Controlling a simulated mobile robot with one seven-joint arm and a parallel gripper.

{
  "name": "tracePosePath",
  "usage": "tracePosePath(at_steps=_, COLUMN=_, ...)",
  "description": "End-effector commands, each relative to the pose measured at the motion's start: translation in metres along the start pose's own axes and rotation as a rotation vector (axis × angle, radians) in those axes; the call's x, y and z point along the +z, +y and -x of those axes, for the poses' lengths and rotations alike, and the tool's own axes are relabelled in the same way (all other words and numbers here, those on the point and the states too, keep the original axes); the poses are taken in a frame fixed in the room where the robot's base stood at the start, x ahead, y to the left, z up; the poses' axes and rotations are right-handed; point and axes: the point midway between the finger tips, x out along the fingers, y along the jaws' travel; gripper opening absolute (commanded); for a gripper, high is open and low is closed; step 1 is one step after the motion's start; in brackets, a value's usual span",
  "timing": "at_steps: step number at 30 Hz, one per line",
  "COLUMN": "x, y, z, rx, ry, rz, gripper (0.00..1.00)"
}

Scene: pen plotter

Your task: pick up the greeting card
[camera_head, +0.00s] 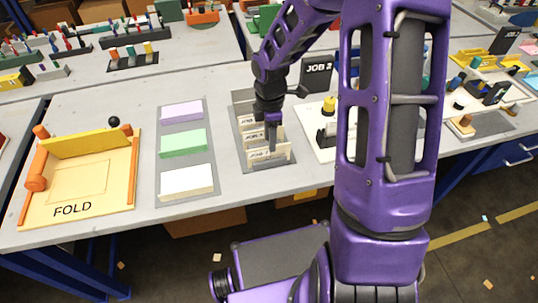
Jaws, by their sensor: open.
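I cannot tell for sure which item is the greeting card. A grey tray (240,119) holds several upright cream cards with printed labels, the front one (268,155) nearest me. My gripper (272,147) points down over this tray, its fingers among the cards and partly in front of them. It is open, and I cannot make out whether a card stands between the fingers. To the left, a grey mat (182,177) bears a purple stack (182,112), a green stack (184,143) and a white stack (187,181).
A yellow folding board (105,192) marked FOLD, with a raised flap and orange knobs, stands at the left. A black JOB 2 sign (317,74) stands behind the tray. A white plotter (325,140) is partly hidden by my arm. Bare table lies between board and mat.

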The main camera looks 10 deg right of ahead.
Motion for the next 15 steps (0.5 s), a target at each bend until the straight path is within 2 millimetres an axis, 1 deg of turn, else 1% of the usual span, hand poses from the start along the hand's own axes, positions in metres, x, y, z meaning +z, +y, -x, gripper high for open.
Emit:
tracePosePath(at_steps=1, x=-0.002, y=-0.001, z=-0.011, rx=-0.003, ry=0.001, rz=0.002, gripper=0.41)
tracePosePath(at_steps=6, x=-0.004, y=-0.002, z=-0.034, rx=-0.003, ry=0.000, rz=0.000, gripper=0.41)
tracePosePath(at_steps=9, x=-0.004, y=-0.001, z=-0.039, rx=0.000, ry=0.000, rz=0.000, gripper=0.41)
tracePosePath(at_steps=15, x=-0.004, y=-0.001, z=-0.040, rx=0.001, ry=0.000, rz=0.000, gripper=0.41)
